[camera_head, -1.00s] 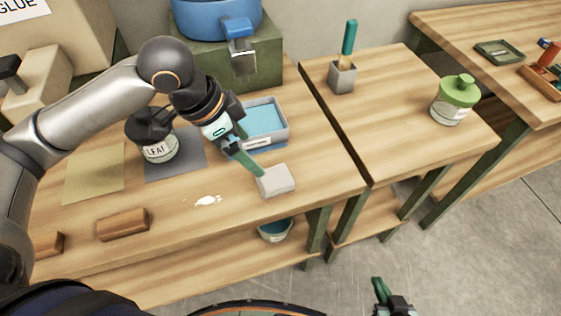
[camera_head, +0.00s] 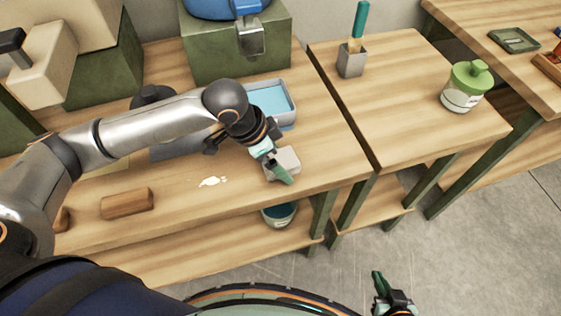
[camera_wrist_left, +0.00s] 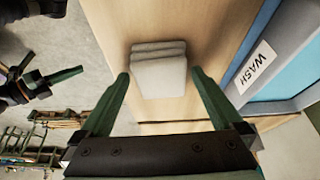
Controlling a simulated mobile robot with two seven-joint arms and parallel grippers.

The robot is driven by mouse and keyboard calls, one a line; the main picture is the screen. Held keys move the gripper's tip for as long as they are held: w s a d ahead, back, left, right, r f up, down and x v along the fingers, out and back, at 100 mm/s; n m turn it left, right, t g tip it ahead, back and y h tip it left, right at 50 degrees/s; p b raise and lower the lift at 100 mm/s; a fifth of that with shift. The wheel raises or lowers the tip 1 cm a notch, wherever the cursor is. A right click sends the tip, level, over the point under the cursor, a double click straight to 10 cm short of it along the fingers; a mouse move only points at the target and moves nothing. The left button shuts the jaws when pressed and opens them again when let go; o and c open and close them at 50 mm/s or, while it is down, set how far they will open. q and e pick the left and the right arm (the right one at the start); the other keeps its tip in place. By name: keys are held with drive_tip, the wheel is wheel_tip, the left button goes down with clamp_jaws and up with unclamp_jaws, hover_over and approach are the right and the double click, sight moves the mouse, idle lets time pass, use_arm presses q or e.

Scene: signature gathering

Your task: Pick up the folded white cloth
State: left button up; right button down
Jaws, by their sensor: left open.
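The folded white cloth (camera_head: 287,160) lies on the wooden bench near its front right corner, partly hidden by my left gripper in the head view. In the left wrist view the cloth (camera_wrist_left: 160,72) shows as a stack of layers just ahead of and between the fingertips. My left gripper (camera_head: 277,170) is open and above the cloth; its two green fingers (camera_wrist_left: 160,75) are spread to either side with nothing held. My right gripper (camera_head: 382,290) is low at the bottom of the head view, away from the benches, and its jaw opening is unclear.
A blue-filled wash tray (camera_head: 292,112), labelled WASH in the wrist view, stands just behind the cloth. A white spill (camera_head: 211,182) and a brown block (camera_head: 127,202) lie to the left. A bucket (camera_head: 279,214) sits on the shelf below.

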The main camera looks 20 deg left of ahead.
use_arm(q)
drive_tip(key=c, duration=1.3)
